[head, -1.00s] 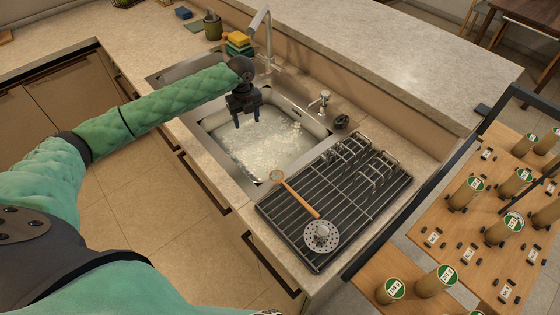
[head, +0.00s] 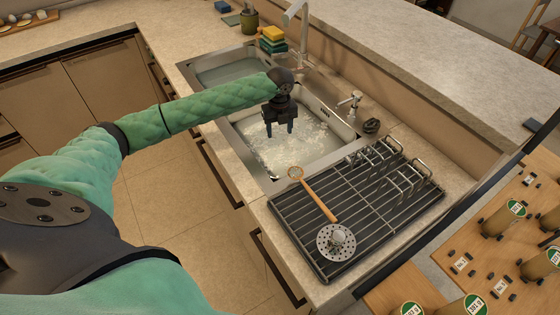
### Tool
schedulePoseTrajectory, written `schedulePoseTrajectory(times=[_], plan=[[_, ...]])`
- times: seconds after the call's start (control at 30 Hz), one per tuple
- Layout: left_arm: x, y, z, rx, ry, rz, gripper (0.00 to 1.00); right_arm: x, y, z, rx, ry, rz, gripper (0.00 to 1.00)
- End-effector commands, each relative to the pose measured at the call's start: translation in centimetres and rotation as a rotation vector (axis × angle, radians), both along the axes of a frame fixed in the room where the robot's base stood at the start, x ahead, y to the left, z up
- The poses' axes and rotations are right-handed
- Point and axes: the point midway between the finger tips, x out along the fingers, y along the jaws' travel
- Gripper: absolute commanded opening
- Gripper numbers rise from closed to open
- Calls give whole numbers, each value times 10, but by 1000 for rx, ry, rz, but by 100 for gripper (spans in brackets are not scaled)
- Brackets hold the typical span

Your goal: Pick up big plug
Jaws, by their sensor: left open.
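My left gripper (head: 279,130) is open and empty, with its two fingers pointing down over the foamy water in the right sink basin (head: 255,128). I cannot tell for sure which thing is the big plug. A small dark round piece (head: 371,126) lies on the counter right of the basin, apart from the gripper. A perforated metal disc (head: 325,254) with a small metal piece on it lies on the dish rack. The foam hides the bottom of the basin. My right gripper is not in view.
The dark dish rack (head: 290,212) holds a wooden-handled tool (head: 320,205) and wire holders. The faucet (head: 303,30), soap dispenser (head: 350,103) and stacked sponges (head: 272,40) stand behind the sink. A wooden board with cylinders (head: 503,217) is at the right.

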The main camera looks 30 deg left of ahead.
Motion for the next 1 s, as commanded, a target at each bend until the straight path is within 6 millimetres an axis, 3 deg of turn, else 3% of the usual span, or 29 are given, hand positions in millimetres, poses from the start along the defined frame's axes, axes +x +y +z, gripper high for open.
schedulePoseTrajectory(times=[0.17, 0.3, 0.67, 1.0], plan=[[0, 0, -10, 0, 0, 0, 55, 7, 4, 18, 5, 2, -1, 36], [0, 0, -17, -1, 2, 0, 55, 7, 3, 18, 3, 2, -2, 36], [-1, -1, -42, -1, 1, 1, 55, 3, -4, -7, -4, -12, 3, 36], [-2, -2, -75, -1, 2, 0, 55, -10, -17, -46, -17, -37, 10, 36]])
